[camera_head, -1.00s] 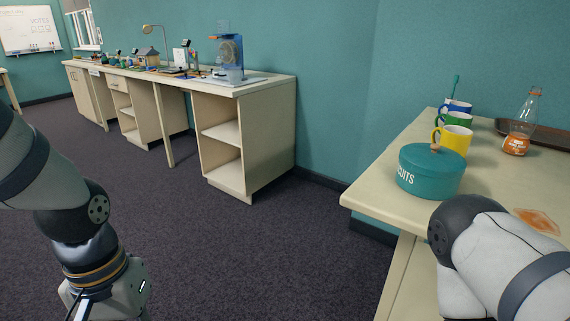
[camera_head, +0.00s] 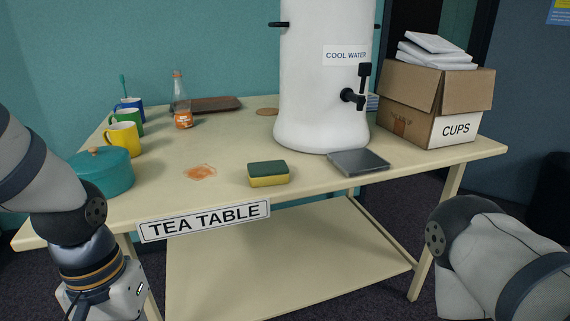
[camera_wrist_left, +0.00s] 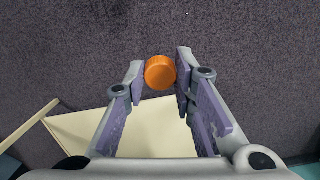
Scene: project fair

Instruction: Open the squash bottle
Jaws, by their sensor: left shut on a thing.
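The squash bottle (camera_head: 182,105) stands upright at the back left of the tea table (camera_head: 240,200). It is clear, with an orange label and a little orange at the bottom; no orange cap shows on its narrow neck. In the left wrist view my left gripper (camera_wrist_left: 161,70) is shut on an orange ribbed cap (camera_wrist_left: 159,76), held between the fingertips over the dark carpet. In the head view my left wrist is at the lower left, in front of the table, with its fingertips out of frame. My right arm is at the lower right; its gripper is not in view.
A sponge (camera_head: 268,174), an orange spill (camera_head: 200,173), a water urn (camera_head: 318,100), a drip tray (camera_head: 358,161) and a cups box (camera_head: 425,110) are on the table.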

